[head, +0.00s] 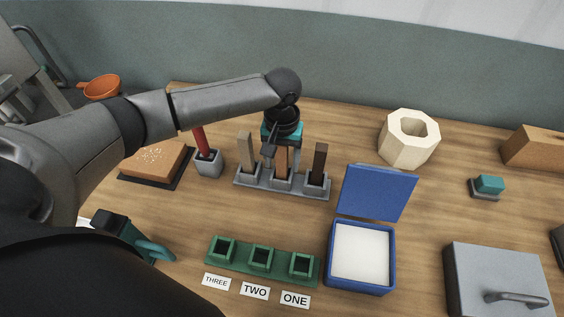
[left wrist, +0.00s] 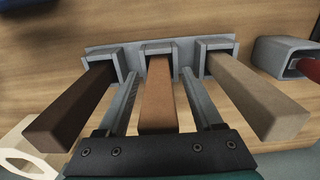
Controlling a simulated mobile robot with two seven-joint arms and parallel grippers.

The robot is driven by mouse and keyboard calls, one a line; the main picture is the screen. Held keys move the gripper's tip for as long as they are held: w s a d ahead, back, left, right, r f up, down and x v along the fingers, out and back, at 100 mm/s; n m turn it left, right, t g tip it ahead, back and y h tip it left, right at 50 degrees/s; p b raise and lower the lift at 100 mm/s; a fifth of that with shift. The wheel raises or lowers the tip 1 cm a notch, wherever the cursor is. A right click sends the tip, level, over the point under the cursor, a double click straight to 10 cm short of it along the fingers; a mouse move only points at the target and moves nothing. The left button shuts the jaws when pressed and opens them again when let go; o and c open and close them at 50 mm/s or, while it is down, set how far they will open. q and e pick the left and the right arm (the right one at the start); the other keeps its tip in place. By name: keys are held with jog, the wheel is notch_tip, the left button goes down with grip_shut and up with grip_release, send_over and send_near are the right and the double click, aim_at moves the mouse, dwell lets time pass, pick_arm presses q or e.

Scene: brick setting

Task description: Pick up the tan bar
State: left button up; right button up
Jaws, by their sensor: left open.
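Three upright bars stand in a grey three-socket rack (head: 254,184). The pale tan bar (head: 246,148) is on the left in the head view and on the right in the left wrist view (left wrist: 258,95). The orange-brown bar (left wrist: 158,105) is in the middle socket. The dark brown bar (head: 319,162) is on the other side. My left gripper (head: 279,157) points down at the middle bar. Its open fingers stand on either side of the orange-brown bar in the left wrist view; contact cannot be told. My right gripper is not in view.
A grey holder (head: 209,164) with a red-handled thing stands left of the rack. A green three-socket block (head: 232,257) with labels ONE, TWO, THREE is in front. A blue open-lid box (head: 360,285) is front right. A cream octagonal holder (head: 406,143) stands right.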

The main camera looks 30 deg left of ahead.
pick_arm(q)
jog(key=shift+c, duration=0.2)
grip_shut()
dwell(0.3)
